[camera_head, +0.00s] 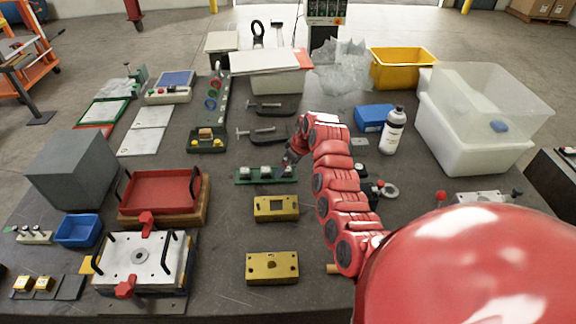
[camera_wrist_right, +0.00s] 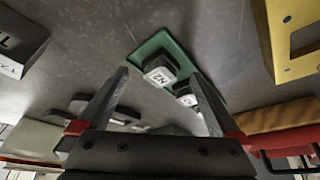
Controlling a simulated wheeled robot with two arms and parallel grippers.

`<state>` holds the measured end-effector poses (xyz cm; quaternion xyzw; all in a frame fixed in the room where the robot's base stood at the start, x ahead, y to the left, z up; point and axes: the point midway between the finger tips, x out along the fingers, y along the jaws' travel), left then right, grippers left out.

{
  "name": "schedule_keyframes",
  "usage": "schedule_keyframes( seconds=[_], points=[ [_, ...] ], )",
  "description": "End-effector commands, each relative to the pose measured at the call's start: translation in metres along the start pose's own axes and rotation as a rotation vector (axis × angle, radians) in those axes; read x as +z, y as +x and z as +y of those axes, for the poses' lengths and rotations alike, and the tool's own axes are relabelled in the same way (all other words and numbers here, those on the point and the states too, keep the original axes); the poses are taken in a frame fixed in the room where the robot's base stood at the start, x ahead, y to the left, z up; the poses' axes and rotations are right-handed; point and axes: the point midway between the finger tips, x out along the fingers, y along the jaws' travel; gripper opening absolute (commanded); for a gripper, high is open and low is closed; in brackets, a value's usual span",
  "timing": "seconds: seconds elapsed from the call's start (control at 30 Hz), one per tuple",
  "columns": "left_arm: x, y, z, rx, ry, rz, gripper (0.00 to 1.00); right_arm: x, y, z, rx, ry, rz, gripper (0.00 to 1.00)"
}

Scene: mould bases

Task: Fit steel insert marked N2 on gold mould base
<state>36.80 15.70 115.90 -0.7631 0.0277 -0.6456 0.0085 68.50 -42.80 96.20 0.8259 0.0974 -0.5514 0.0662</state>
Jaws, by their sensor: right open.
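A green holder (camera_head: 253,181) lies mid-table in the head view with several small steel inserts on it. In the right wrist view the insert marked N2 (camera_wrist_right: 160,74) sits near one end of the green holder (camera_wrist_right: 152,44), its mark sideways-inverted. My right gripper (camera_head: 290,161) is at the holder's right end. In the wrist view its open fingers (camera_wrist_right: 160,85) frame the N2 insert, with nothing held; contact cannot be told. Two gold mould bases (camera_head: 276,208) (camera_head: 272,267) lie in front of the holder. A gold base also shows in the wrist view (camera_wrist_right: 280,58). My left gripper is not in view.
A red tray (camera_head: 160,190) and a clamped plate fixture (camera_head: 118,262) stand to the left. Black clamps (camera_head: 270,107) lie behind the holder. A white bottle (camera_head: 392,132) and blue box (camera_head: 372,118) stand right of my arm.

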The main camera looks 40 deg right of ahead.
Motion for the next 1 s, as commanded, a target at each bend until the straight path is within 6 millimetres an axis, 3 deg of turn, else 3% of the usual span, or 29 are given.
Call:
schedule_keyframes(
  seconds=[0.47, 1.0],
  points=[
    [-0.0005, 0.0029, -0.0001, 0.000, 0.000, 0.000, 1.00, 0.0011, 0.0099, -0.0006, -0.002, 0.001, 0.000, 1.00],
    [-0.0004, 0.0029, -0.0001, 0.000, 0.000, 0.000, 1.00, 0.0011, 0.0096, -0.0006, -0.001, 0.001, -0.001, 0.02]
  ],
)
